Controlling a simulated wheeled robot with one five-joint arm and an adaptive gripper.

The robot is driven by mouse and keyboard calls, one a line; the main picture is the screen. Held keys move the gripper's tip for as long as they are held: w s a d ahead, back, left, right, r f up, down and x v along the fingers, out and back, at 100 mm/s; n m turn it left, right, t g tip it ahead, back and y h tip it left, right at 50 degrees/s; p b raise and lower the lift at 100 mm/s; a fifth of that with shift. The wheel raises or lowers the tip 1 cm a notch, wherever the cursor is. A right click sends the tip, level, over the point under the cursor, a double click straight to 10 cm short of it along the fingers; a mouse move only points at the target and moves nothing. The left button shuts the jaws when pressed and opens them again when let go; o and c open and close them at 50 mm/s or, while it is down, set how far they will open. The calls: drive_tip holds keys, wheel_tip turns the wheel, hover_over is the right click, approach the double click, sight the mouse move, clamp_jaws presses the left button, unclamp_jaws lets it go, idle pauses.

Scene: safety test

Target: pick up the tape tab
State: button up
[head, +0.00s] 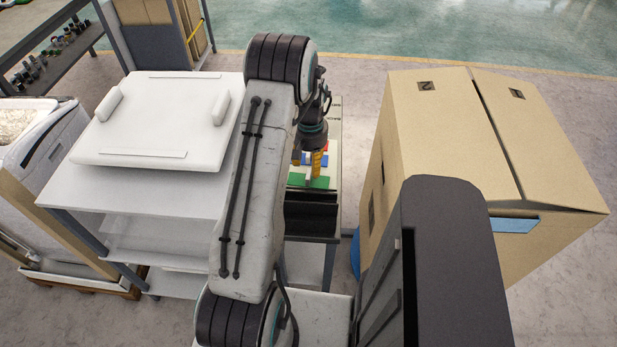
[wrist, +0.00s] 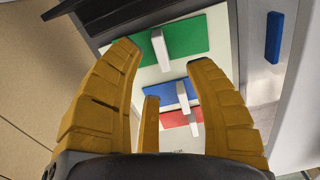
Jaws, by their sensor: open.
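My gripper (wrist: 160,57) is open, its yellow fingers spread with nothing held between them. In the head view my gripper (head: 317,163) is partly hidden by my arm, over a small board. Seen past the fingers are a green panel (wrist: 202,36), a blue panel (wrist: 169,93) and a red panel (wrist: 171,120), each with a pale upright tab. The green panel's white tab (wrist: 160,50) shows between the fingertips; contact cannot be judged. I cannot tell which piece is the tape tab.
A large cardboard box (head: 425,120) stands right of the board. A white table (head: 80,185) with a white case (head: 150,118) stands left. In the wrist view a separate blue piece (wrist: 273,38) is at the upper right. Open floor lies behind.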

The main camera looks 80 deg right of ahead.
sight(310, 174)
drive_tip(key=f, duration=0.1)
drive_tip(key=f+p, duration=0.1)
drive_tip(key=f, duration=0.2)
drive_tip(key=shift+s+a+f, duration=0.1)
drive_tip(key=shift+a+f, duration=0.05)
drive_tip(key=shift+a, duration=0.2)
drive_tip(key=shift+f+p, duration=0.35)
drive_tip(key=shift+f, duration=0.25)
drive_tip(key=c, duration=0.9)
